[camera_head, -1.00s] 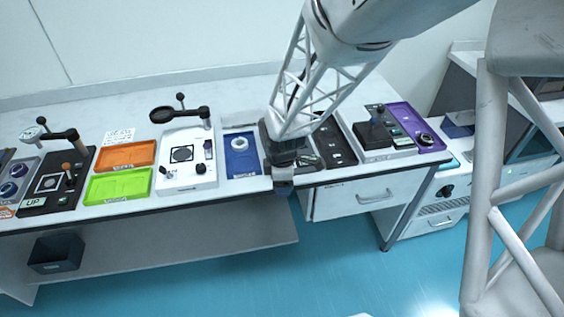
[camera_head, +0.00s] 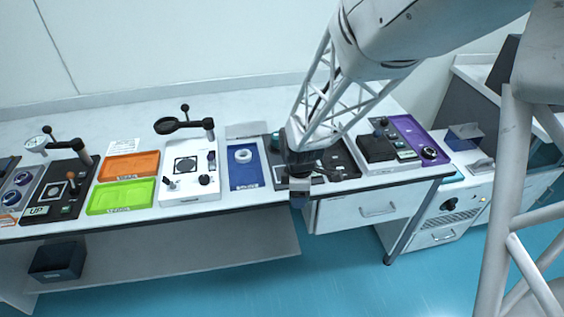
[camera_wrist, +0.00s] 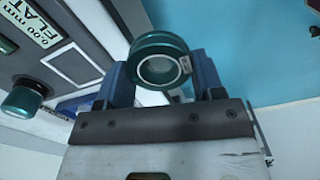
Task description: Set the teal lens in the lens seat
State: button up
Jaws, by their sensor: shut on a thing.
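The teal lens (camera_wrist: 163,42) is a short ring with a clear centre and a small label on its side. It sits between the blue fingers of my gripper (camera_wrist: 162,72) in the wrist view. In the head view my gripper (camera_head: 300,196) hangs at the front edge of the dark station (camera_head: 338,160), and the lens cannot be made out there. The wrist view shows the station's face to the left, with a "0.00 mm FLAT" display (camera_wrist: 35,22), a white-outlined square (camera_wrist: 75,65) and a teal knob (camera_wrist: 28,98). I cannot tell for certain which part is the lens seat.
A blue tray (camera_head: 243,179) with a white ring (camera_head: 242,156) lies left of the dark station. Further left are a white station (camera_head: 190,190), green (camera_head: 120,196) and orange (camera_head: 130,166) trays. A purple tray (camera_head: 413,130) lies right. Blue floor is open in front.

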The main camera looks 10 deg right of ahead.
jog(key=w, duration=0.5)
jog(key=w+f, duration=0.1)
jog(key=w, duration=0.9)
jog(key=shift+w+a+f, duration=0.1)
jog(key=shift+a+f, duration=0.15)
jog(key=shift+a, duration=0.1)
jog(key=shift+f, duration=1.7)
jog(key=shift+f, duration=0.35)
jog(key=o, duration=0.9)
jog(key=shift+f, duration=0.2)
jog(key=shift+o, duration=0.2)
jog(key=shift+s+f, duration=0.15)
jog(key=shift+s, duration=0.1)
jog(key=shift+s+f, duration=0.1)
notch_tip(320, 180, up, 14)
jog(key=shift+w+f, duration=0.2)
jog(key=shift+w, duration=0.15)
